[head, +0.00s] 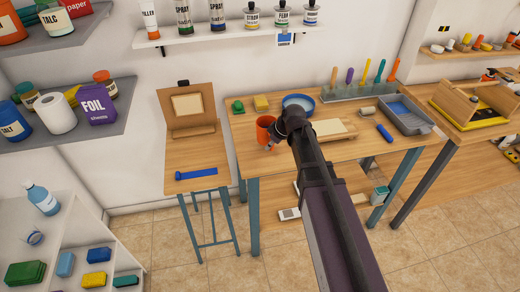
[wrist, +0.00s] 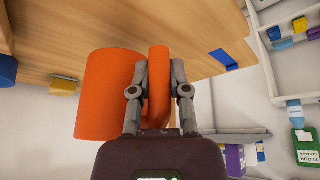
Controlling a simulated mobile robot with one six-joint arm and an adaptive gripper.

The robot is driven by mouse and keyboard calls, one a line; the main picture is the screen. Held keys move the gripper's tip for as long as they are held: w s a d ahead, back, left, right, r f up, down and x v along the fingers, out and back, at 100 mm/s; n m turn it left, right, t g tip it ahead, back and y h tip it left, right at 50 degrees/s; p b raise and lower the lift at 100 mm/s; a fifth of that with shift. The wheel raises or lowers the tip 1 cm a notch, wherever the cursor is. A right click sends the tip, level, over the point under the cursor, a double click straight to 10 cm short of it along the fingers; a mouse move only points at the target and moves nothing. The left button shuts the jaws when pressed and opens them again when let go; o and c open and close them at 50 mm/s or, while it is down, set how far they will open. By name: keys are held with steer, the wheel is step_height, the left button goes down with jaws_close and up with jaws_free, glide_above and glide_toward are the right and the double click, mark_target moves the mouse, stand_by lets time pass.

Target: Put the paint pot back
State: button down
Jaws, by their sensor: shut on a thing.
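The orange paint pot (head: 264,127) shows at the left part of the workbench (head: 247,160), partly hidden by my arm. In the wrist view the pot (wrist: 104,92) is large and close, with a thick orange handle (wrist: 159,85) on its right. My gripper (wrist: 160,70) is shut on this handle, one finger on each side. In the head view my gripper (head: 274,143) is beside the pot, mostly covered by my own wrist. I cannot tell whether the pot touches the bench top or hangs just above it.
A blue round dish (head: 298,103), a yellow block (head: 261,103) and a green item (head: 238,107) stand behind the pot. A pale board (head: 335,131) lies to the right, with a grey tray (head: 408,117) beyond. A blue-legged stool (head: 206,180) stands left of the bench.

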steer(key=shift+w+a+f, duration=0.1)
steer(key=shift+w+a, duration=0.15)
steer(key=shift+a, duration=0.25)
steer(key=shift+w+a, duration=0.25)
steer(key=shift+a, duration=0.25)
steer(key=shift+w+a, duration=0.1)
steer(key=shift+w+a, duration=0.15)
steer(key=shift+a, duration=0.1)
steer(key=shift+w+a+f+b, duration=0.1)
steer(key=shift+a+f+b, duration=0.15)
steer(key=shift+f+b, duration=1.6)
steer(key=shift+b, duration=0.05)
steer(key=c, duration=0.6)
jaws_free()
steer(key=shift+r, duration=0.15)
steer(key=p+v, duration=1.1)
steer(key=v, duration=0.1)
